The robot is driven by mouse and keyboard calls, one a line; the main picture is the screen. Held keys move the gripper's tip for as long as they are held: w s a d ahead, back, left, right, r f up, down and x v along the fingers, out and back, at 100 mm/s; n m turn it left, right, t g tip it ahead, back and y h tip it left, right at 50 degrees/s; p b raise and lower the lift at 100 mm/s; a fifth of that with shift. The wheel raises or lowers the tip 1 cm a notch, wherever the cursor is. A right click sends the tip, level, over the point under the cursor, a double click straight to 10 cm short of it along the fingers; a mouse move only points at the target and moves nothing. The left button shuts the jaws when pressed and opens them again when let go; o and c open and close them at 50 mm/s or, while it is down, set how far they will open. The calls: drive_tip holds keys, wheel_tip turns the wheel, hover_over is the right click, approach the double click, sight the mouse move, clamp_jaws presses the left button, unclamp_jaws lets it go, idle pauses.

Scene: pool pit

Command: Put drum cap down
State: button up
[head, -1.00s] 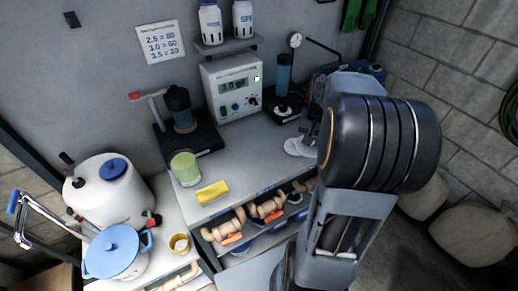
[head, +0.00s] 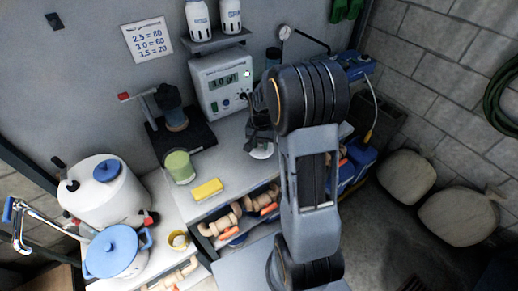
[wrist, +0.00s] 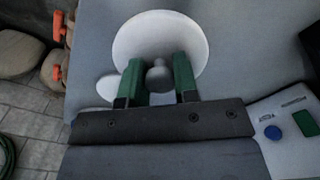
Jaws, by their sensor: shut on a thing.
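The drum cap is a round white disc with a grey knob. It fills the upper middle of the wrist view (wrist: 160,30) and shows as a small pale disc over the counter in the head view (head: 262,152). My gripper (wrist: 158,78) is shut on the knob, one green finger on each side. In the head view my gripper (head: 261,136) is partly hidden by my arm. I cannot tell whether the cap touches the grey counter top (head: 228,163).
A yellow block (head: 207,189) and a green cup (head: 179,167) stand left of the cap. A white display unit (head: 222,82) and a dark stand (head: 182,137) are behind. A blue-lidded pot (head: 112,250) is at lower left. Counter between the cap and yellow block is clear.

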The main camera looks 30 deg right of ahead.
sight(259, 147)
drive_tip(key=f, duration=0.3)
drive_tip(key=shift+w+a+f, duration=0.1)
drive_tip(key=shift+w+a, duration=0.1)
drive_tip(key=shift+a, duration=0.05)
drive_tip(key=shift+f, duration=0.3)
drive_tip(key=shift+f, duration=0.2)
drive_tip(key=o, duration=0.9)
drive_tip(key=shift+r, duration=0.15)
